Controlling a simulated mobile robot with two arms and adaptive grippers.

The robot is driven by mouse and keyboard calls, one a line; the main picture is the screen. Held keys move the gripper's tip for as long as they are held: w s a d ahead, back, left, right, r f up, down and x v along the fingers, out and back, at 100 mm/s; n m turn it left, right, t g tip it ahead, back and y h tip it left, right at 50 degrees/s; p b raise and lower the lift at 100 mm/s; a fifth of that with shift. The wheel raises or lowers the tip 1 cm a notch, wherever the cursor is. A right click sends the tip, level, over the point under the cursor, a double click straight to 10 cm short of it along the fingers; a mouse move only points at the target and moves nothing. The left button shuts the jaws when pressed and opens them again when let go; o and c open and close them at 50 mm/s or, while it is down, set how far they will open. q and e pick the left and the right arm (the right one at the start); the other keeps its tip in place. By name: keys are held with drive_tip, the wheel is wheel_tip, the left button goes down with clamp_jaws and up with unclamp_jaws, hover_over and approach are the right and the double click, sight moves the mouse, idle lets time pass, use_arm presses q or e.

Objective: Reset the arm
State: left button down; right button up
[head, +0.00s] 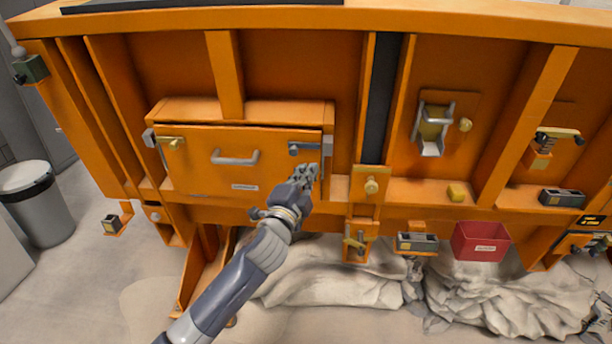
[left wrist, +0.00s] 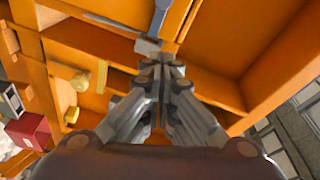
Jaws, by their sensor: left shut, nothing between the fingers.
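My left arm reaches up from the bottom of the head view. Its gripper (head: 311,172) is shut and empty, in front of the lower right part of an orange panel door (head: 205,175), just below the dark latch handle (head: 305,147). I cannot tell whether the fingertips touch the door. In the left wrist view the closed fingers (left wrist: 163,66) point at a grey metal part (left wrist: 148,46) at the end of a latch. My right gripper is not in view.
The orange sandbed wall (head: 290,70) fills the view. A grey door handle (head: 235,157), a yellow knob (head: 371,186), a red bin (head: 480,241) and small brackets (head: 417,242) stick out from it. A trash can (head: 40,205) stands at left. Floor is clear at lower left.

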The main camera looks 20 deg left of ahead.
use_arm(q)
drive_tip(key=shift+d, duration=0.1)
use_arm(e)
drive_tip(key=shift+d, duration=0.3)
